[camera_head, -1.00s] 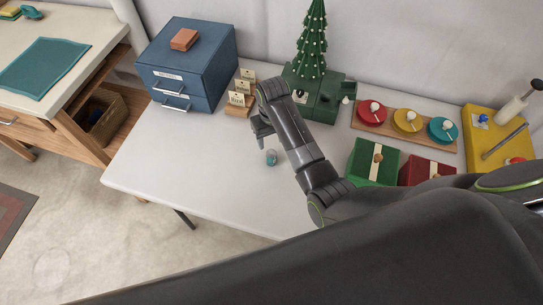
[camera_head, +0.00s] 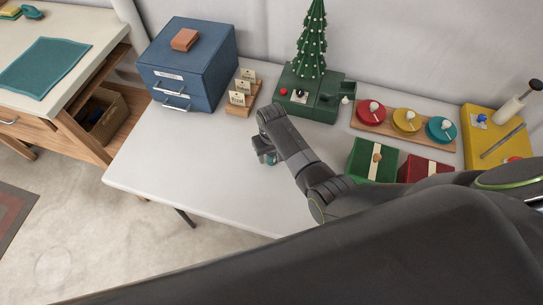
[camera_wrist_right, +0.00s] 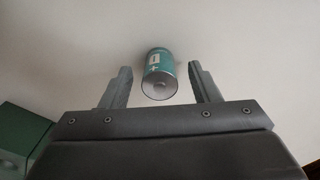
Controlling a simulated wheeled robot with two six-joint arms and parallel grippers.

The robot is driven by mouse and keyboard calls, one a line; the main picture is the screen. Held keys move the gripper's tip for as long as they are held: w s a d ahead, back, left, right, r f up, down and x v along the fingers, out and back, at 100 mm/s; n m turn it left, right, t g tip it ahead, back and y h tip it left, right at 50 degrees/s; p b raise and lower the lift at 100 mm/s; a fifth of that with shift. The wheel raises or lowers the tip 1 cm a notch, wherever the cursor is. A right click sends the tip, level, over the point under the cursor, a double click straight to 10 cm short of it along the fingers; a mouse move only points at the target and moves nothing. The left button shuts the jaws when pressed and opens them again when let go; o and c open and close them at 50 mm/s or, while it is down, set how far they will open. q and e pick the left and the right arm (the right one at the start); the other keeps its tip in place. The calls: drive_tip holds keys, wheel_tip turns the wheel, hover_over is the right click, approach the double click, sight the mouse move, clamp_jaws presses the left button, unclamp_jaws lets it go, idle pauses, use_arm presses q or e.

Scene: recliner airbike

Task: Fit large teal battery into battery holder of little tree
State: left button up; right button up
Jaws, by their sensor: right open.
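The large teal battery (camera_wrist_right: 159,72) is on the white table, between the two open fingers of my right gripper (camera_wrist_right: 160,85) in the right wrist view, with a gap on each side. In the head view only a bit of the battery (camera_head: 271,160) shows at my right gripper (camera_head: 264,155), and the rest is hidden by it. The little tree (camera_head: 312,40) stands at the back of the table on a green base (camera_head: 322,105) with a red button and a dial. A raised part at the base's right may be the battery holder (camera_head: 338,92). My left gripper is not in view.
A blue drawer cabinet (camera_head: 188,65) and a card holder (camera_head: 243,98) stand left of the tree. Coloured discs on a board (camera_head: 407,122), a green box (camera_head: 373,160), a red box (camera_head: 425,167) and a yellow board (camera_head: 490,135) are on the right. The table's front left (camera_head: 180,165) is clear.

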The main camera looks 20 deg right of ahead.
drive_tip(key=shift+c, duration=0.2)
drive_tip(key=c, duration=1.1)
drive_tip(key=shift+r, duration=0.1)
